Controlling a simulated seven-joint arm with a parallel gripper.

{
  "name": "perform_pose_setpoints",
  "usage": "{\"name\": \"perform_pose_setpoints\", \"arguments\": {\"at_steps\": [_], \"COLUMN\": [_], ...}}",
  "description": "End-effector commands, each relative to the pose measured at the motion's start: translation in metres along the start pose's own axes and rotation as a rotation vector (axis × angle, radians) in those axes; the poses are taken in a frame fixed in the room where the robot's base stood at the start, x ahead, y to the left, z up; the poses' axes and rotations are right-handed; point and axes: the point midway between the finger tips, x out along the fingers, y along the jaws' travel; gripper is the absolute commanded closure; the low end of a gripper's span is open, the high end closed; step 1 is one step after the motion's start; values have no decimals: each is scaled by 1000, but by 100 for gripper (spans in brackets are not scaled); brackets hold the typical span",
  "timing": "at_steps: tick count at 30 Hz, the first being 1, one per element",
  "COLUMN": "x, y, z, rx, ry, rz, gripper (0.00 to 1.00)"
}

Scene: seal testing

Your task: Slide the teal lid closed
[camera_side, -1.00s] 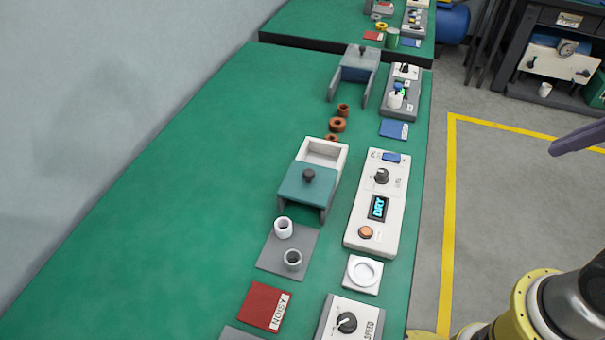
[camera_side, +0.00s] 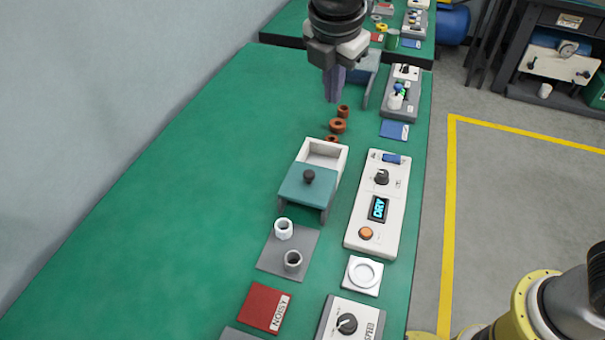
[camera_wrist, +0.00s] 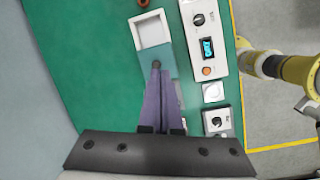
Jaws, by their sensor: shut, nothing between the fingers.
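The teal lid (camera_side: 301,194) with a dark round knob (camera_side: 309,176) sits toward the near end of a white box (camera_side: 334,163). The box's far part is uncovered and looks empty. Dark legs support the lid's near side. My gripper (camera_side: 332,98) has purple fingers, shut and empty, pointing down above the bench, beyond the box and apart from it. In the wrist view the fingers (camera_wrist: 161,78) overlap the teal lid (camera_wrist: 169,62) and hide part of it. The knob (camera_wrist: 156,65) shows by their tips, and the open white box (camera_wrist: 150,18) lies beyond.
Several brown rings (camera_side: 338,126) lie beyond the box. A white control unit (camera_side: 372,215) reading DRY stands close on its right. Another lidded box (camera_side: 372,63) is behind my gripper. The bench's left side is clear.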

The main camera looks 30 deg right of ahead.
Motion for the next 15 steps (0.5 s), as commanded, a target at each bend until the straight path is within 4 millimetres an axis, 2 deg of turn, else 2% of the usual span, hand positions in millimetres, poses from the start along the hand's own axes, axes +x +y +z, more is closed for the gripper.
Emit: {"name": "perform_pose_setpoints", "arguments": {"at_steps": [1, 3, 6, 10, 15], "x": [15, 32, 54, 72, 80], "y": [9, 16, 16, 8, 5], "z": [-27, -58, -94, -123, -129], "rx": [-51, -103, -166, -222, -233], "ry": [-6, -13, -18, -27, -26], "rz": [-17, -34, -62, -95, -94], "gripper": [100, 100, 100, 100, 100]}}
